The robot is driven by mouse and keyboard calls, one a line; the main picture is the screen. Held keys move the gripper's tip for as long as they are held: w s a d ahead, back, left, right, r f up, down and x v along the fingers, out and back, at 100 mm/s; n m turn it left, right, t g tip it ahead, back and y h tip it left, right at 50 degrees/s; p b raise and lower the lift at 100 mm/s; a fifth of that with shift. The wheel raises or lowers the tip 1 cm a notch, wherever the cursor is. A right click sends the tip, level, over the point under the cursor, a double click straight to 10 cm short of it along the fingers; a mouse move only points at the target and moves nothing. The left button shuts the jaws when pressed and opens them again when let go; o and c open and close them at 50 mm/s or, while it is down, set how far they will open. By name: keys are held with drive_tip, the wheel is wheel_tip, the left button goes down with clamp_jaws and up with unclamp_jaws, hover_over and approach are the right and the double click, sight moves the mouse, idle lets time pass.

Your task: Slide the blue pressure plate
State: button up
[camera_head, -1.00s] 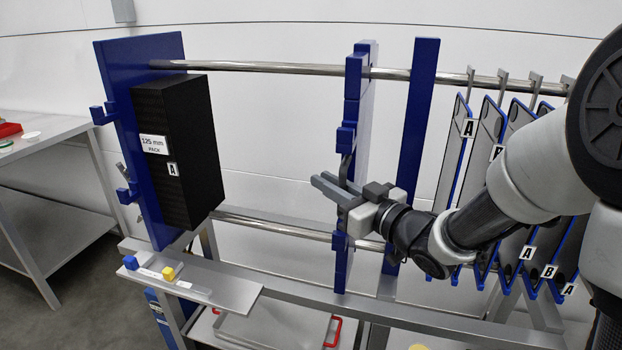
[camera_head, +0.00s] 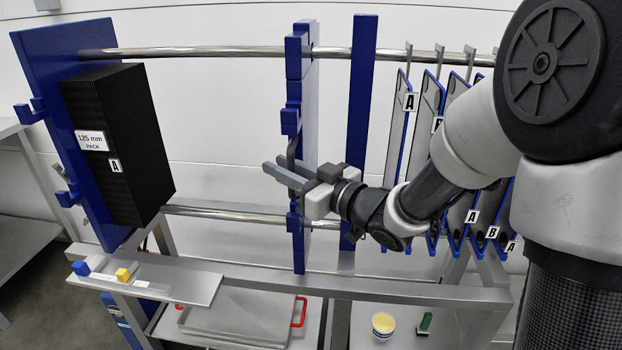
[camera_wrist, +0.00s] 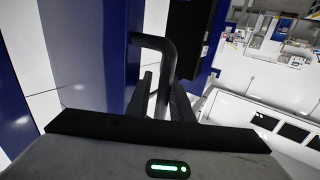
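The blue pressure plate (camera_head: 308,110) stands upright on the steel rails, between the black pack (camera_head: 145,150) and a blue post (camera_head: 362,110). Clear space lies between it and the pack. A black bent handle (camera_head: 291,150) stands out from the plate; it also shows in the wrist view (camera_wrist: 170,55). My gripper (camera_head: 281,173) is at this handle, its fingers on both sides of it. In the wrist view, my gripper (camera_wrist: 161,105) appears shut on the handle, though dark shading hides the exact contact. The plate's blue side (camera_wrist: 85,65) fills the left there.
The blue end frame (camera_head: 50,120) with hooks stands at the left behind the pack. Several lettered hanging plates (camera_head: 398,120) are at the right, behind my arm. Below are a steel ledge (camera_head: 190,284) with blue and yellow blocks, and a tray (camera_head: 240,318) with red handles.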

drive_tip(key=b+v, duration=0.2)
drive_tip(key=v, duration=1.4)
drive_tip(key=shift+s+d+b, duration=0.3)
drive_tip(key=shift+b, duration=0.1)
drive_tip(key=shift+w, duration=0.1)
